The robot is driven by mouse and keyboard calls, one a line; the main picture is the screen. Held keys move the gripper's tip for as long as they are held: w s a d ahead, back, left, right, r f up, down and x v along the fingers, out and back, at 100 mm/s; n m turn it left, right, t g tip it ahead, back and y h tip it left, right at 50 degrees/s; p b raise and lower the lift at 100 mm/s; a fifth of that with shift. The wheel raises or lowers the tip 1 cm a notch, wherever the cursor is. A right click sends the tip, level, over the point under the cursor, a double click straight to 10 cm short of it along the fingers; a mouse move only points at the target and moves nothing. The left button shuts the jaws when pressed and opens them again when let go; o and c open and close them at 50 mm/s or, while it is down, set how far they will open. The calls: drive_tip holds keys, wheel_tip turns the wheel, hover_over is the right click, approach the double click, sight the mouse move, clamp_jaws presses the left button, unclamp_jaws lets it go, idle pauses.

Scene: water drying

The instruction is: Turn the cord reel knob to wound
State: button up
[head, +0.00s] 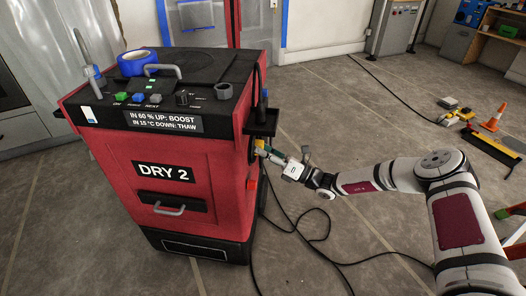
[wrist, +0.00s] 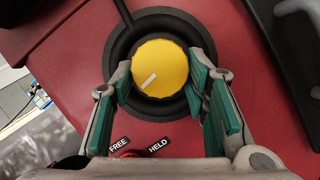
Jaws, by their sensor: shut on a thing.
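The yellow round knob (wrist: 160,68) sits in the middle of a black reel ring (wrist: 118,48) on the red side panel. A short white mark on the knob lies left of its centre, slanting to the lower left. My gripper (wrist: 160,85) has its green-padded fingers on either side of the knob and is shut on it. In the head view my gripper (head: 268,151) reaches the right side of the red DRY 2 machine (head: 220,185). The knob is small there and partly hidden by the fingers.
FREE and HELD labels (wrist: 138,144) stand below the reel, beside a red part largely hidden by my gripper. A black cord (head: 310,238) loops over the floor right of the machine.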

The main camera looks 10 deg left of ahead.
drive_tip(key=shift+f, duration=0.1)
drive_tip(key=o, duration=1.1)
drive_tip(key=shift+o, duration=0.2)
drive_tip(key=v, duration=1.2)
drive_tip(key=shift+s, duration=0.1)
